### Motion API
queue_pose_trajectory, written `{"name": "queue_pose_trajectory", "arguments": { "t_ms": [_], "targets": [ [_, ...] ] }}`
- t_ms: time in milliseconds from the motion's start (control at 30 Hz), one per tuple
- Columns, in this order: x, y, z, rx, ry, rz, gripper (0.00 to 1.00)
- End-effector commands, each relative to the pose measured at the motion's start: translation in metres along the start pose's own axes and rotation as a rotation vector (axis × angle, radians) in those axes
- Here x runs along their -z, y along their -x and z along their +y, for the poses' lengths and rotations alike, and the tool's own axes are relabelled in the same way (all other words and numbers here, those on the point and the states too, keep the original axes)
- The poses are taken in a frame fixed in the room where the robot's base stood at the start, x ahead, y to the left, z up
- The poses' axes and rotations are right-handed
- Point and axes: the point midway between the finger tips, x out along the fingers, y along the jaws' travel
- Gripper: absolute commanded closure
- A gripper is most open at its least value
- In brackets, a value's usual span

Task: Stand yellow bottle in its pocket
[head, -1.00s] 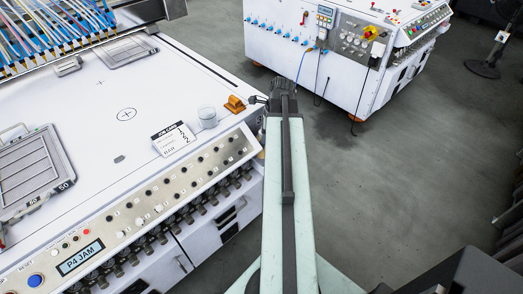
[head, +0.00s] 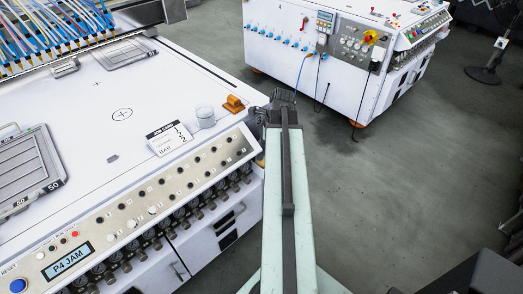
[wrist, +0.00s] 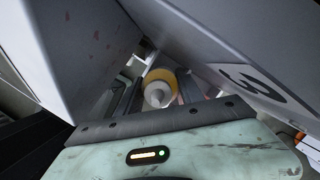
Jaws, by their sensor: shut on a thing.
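In the wrist view, the yellow bottle (wrist: 158,78) shows end-on as a yellow ring around a pale round cap. My gripper (wrist: 159,92) has its dark jaws on either side of the bottle and is shut on it. In the head view, my arm reaches past the front right corner of the white machine table. The jaws and bottle cannot be made out there. I cannot identify the bottle's pocket in either view.
Pale panels flank the jaws closely in the wrist view; the right one bears a black 3 (wrist: 250,82). Grey floor lies open to the right.

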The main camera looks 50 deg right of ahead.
Motion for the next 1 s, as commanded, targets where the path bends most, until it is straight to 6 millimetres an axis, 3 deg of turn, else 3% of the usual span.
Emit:
{"name": "queue_pose_trajectory", "arguments": {
  "t_ms": [33, 67, 400, 567, 767, 1000],
  "targets": [
    [0.003, -0.001, 0.003, -0.008, 0.004, 0.011, 1.00],
    [0.003, -0.002, 0.003, -0.008, 0.004, 0.012, 0.47],
    [0.004, -0.002, 0.005, -0.012, 0.007, 0.014, 0.47],
    [0.000, 0.009, 0.005, -0.012, 0.007, 0.013, 0.47],
    [-0.003, 0.046, 0.004, -0.009, 0.003, 0.010, 0.47],
    [-0.005, 0.103, 0.002, -0.007, 0.003, 0.009, 0.47]
  ]
}}
